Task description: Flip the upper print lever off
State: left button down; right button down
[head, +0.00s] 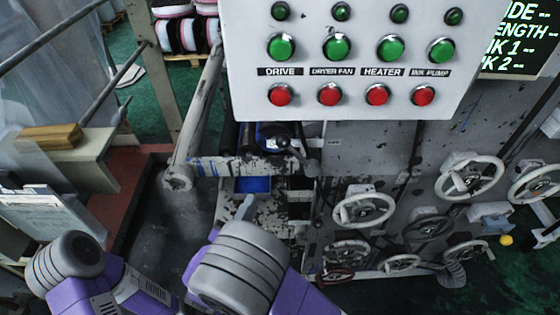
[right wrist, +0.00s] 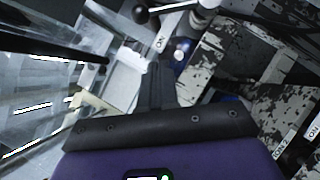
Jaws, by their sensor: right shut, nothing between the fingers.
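A lever with a dark ball knob (head: 310,167) sits on the machine below the button panel, near a small white label (head: 334,142). In the right wrist view a lever with a black ball knob (right wrist: 140,14) shows at the top, its pale bar running right to a rounded silvery end. I cannot tell which lever is the upper print one, nor its on or off position. My right gripper (head: 245,205) is below and left of the lever, apart from it. Its fingers (right wrist: 155,80) are together and empty, below the knob in the wrist view. My left gripper is not in view.
The white button panel (head: 350,50) overhangs the lever area. Several handwheels (head: 364,208) stand to the right. A grey bar (head: 197,115) slopes down at the left. Worn machine plates with small labels (right wrist: 284,147) lie right of my fingers.

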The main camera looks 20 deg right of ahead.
aim_at(298, 156)
jog(key=s+d+r+x, duration=0.1)
jog(key=s+x, duration=0.1)
jog(key=x, duration=1)
jog(key=shift+d+r+p, duration=0.35)
jog(key=shift+p, duration=0.1)
jog(key=shift+w+r, duration=0.1)
